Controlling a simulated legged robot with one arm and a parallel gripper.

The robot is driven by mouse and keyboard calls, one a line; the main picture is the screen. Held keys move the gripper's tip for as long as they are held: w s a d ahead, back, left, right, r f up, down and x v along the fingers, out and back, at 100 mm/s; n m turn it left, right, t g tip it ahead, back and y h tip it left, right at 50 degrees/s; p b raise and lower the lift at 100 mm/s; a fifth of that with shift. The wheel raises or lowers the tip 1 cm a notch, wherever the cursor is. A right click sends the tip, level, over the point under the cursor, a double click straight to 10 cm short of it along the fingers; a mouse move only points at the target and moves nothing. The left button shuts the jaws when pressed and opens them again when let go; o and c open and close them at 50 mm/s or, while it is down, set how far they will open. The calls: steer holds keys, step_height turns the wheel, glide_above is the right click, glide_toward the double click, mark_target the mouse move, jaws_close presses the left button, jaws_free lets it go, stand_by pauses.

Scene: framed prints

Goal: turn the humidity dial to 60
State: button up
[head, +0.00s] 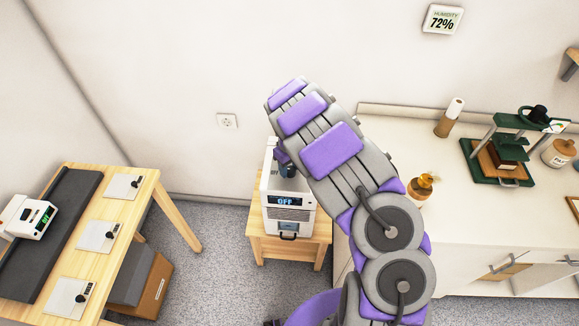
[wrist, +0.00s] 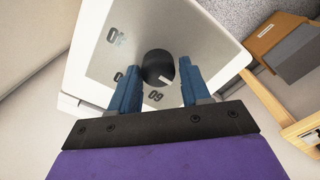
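The white unit (head: 305,221) stands on a small wooden stand, and its display reads OFF. In the wrist view its panel (wrist: 100,63) carries a black round dial (wrist: 157,63) with a white mark pointing to the lower right. In the head view my arm partly hides the unit's top and the gripper (head: 287,169).

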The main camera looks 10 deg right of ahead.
steer(key=shift+d, duration=0.1)
steer(key=c, duration=0.7)
steer(key=shift+s+m+p, duration=0.1)
steer(key=shift+m+p, duration=0.6)
steer(key=shift+m, duration=0.3)
steer(key=m+p, duration=0.1)
steer(key=m, duration=0.2)
steer(key=shift+p, duration=0.3)
steer(key=m+p, duration=0.1)
steer(key=m, duration=0.5)
steer(key=shift+m, duration=0.4)
